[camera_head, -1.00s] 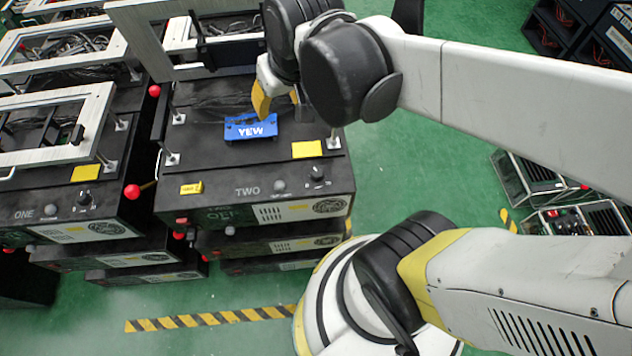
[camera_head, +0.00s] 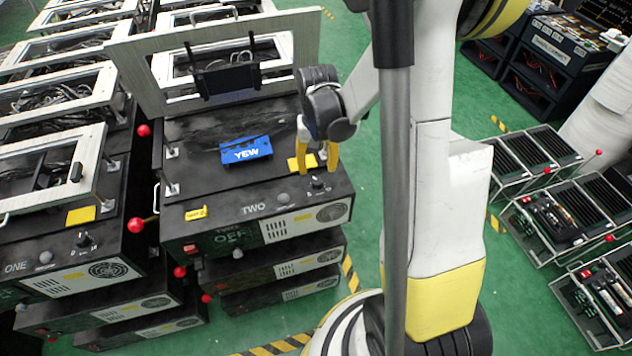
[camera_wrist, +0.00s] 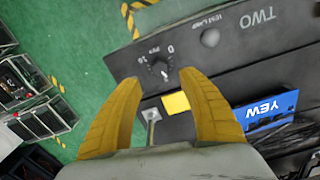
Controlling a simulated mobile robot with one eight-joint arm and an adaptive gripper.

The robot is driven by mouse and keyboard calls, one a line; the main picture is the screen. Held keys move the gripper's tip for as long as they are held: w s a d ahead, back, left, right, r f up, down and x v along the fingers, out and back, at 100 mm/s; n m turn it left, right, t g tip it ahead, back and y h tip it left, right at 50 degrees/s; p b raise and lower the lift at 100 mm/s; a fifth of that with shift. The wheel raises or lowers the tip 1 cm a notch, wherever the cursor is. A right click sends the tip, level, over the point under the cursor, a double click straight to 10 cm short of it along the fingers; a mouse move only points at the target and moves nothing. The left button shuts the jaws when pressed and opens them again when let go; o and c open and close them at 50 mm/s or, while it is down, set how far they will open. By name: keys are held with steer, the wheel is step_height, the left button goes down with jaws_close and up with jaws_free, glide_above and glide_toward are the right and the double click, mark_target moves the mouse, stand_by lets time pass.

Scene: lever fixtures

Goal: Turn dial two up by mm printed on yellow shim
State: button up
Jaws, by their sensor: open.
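Dial two is a small black knob (camera_head: 318,183) at the right of the top of the black box marked TWO (camera_head: 178,216). In the wrist view the dial (camera_wrist: 160,68) has a pointer and a printed scale around it. My gripper (camera_head: 318,165) is open above the dial's side of the box. In the wrist view its yellow fingers (camera_wrist: 163,100) are spread, with the dial just beyond and between the tips, not touched. A yellow shim-like plate (camera_head: 302,163) lies behind the dial; no number is readable on it. A smaller yellow tag (camera_head: 196,213) lies at the left, its print too small to read.
A blue YEW block (camera_head: 246,150) sits on the box, left of my gripper. A raised framed lid (camera_head: 215,60) stands behind. Box ONE (camera_head: 60,245) is at the left, with a red-knobbed lever (camera_head: 136,225) between the boxes. Green floor lies to the right.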

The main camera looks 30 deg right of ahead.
mark_target(317, 180)
step_height(317, 180, down, 6)
steer(key=shift+f+b, duration=0.2)
steer(key=shift+b, duration=0.9)
jaws_close()
